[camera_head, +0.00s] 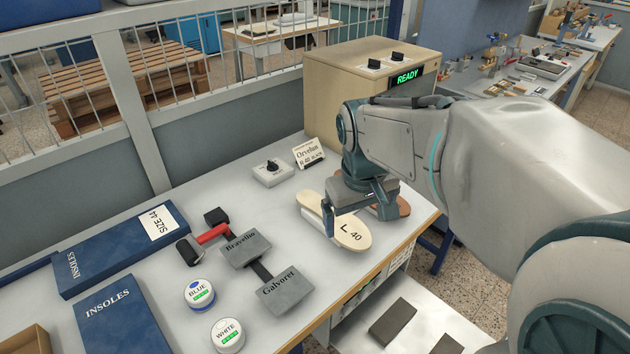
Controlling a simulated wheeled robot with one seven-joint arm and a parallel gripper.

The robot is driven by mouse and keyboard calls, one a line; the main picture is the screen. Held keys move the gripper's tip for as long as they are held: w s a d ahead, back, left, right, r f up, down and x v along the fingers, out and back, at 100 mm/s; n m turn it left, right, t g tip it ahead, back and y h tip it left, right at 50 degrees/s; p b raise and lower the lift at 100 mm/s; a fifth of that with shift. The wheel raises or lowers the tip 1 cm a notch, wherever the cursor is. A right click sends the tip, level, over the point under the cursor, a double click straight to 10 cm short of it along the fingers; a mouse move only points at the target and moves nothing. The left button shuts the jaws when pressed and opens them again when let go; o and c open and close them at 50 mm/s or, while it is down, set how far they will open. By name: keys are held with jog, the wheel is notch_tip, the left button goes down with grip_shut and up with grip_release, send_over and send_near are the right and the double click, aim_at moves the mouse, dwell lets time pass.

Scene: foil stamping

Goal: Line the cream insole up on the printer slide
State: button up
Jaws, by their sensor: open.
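The cream insole (352,233), marked "L 40", lies at the right part of the grey table. My gripper (357,214) is open over its middle and hides part of it. One finger shows at the insole's left edge; I cannot tell whether it touches. A brown insole (402,207) shows just right of the gripper, partly hidden. The printer (335,88) is a wooden box with a lit "READY" display (407,77) and stands behind my arm. My arm hides its front, and I cannot make out the slide.
A sign reading "Orvelus" (308,152) and a grey knob box (272,173) stand behind the insole. Grey blocks "Bravelin" (245,249) and "Galvoret" (285,289), a roller (190,250), ink jars (200,294) and blue insole boxes (122,318) fill the left.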

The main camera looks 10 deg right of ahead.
jog(key=w+f+n+g, duration=0.2)
jog(key=w+n, duration=0.2)
jog(key=w, duration=1.3)
jog(key=shift+y, duration=0.4)
notch_tip(320, 180, down, 8)
jog(key=shift+r+p, duration=0.1)
jog(key=shift+p, duration=0.2)
jog(key=shift+s+a+f+p, duration=0.1)
jog(key=shift+f+p, duration=0.1)
jog(key=shift+f, duration=1.15)
jog(key=shift+s+a+f+p, duration=0.1)
jog(key=shift+f+p, duration=0.05)
jog(key=shift+f, duration=1.2)
jog(key=c, duration=1.1)
